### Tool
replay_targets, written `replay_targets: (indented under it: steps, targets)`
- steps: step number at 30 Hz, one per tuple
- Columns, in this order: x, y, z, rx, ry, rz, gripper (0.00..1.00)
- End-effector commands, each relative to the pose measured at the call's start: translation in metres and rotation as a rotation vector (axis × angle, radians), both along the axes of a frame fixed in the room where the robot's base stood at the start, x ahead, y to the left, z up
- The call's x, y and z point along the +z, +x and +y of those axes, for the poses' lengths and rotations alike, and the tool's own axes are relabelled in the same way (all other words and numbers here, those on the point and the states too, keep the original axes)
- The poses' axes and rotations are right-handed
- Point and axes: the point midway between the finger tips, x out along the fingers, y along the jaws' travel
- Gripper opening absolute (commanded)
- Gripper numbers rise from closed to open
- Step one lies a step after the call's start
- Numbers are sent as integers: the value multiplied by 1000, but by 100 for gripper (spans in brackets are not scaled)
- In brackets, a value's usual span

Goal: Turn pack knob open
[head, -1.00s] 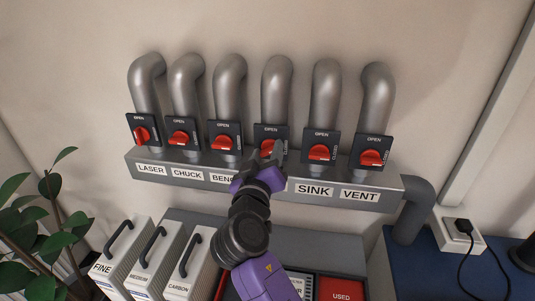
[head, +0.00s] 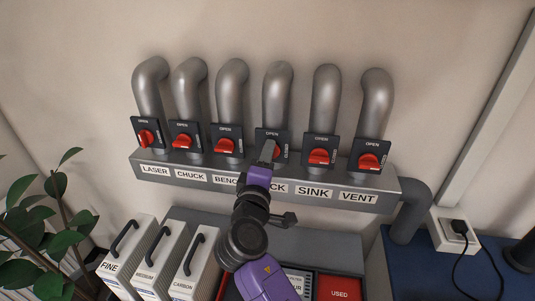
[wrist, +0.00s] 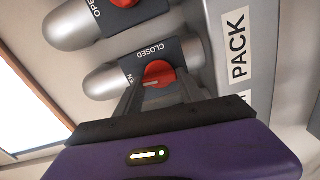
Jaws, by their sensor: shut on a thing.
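The pack knob is a red round knob (wrist: 158,72) on a dark plate (wrist: 165,50) marked OPEN and CLOSED, on the fourth pipe from the left in the head view. The PACK label (wrist: 237,45) is beside it in the wrist view. The knob's pale pointer line lies toward the partly covered OPEN mark. My gripper (wrist: 160,90) is shut on the knob, with its grey fingers at the knob's near side. In the head view my gripper (head: 267,152) covers most of the knob and part of the PACK label.
Neighbouring red knobs, bench (head: 229,145) and sink (head: 320,157), sit close on both sides. A grey manifold (head: 390,187) runs below. White boxes (head: 150,262), a grey bench unit and a plant (head: 50,210) stand lower down.

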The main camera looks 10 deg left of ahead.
Motion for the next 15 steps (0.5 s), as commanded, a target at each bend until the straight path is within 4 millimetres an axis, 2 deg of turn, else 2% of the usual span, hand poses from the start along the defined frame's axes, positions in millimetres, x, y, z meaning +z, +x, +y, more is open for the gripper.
replay_targets:
  steps: [6,15]
  targets:
    - [-1,-1,1,2,-98,5,5]
    - [-2,-1,1,3,-146,7,5]
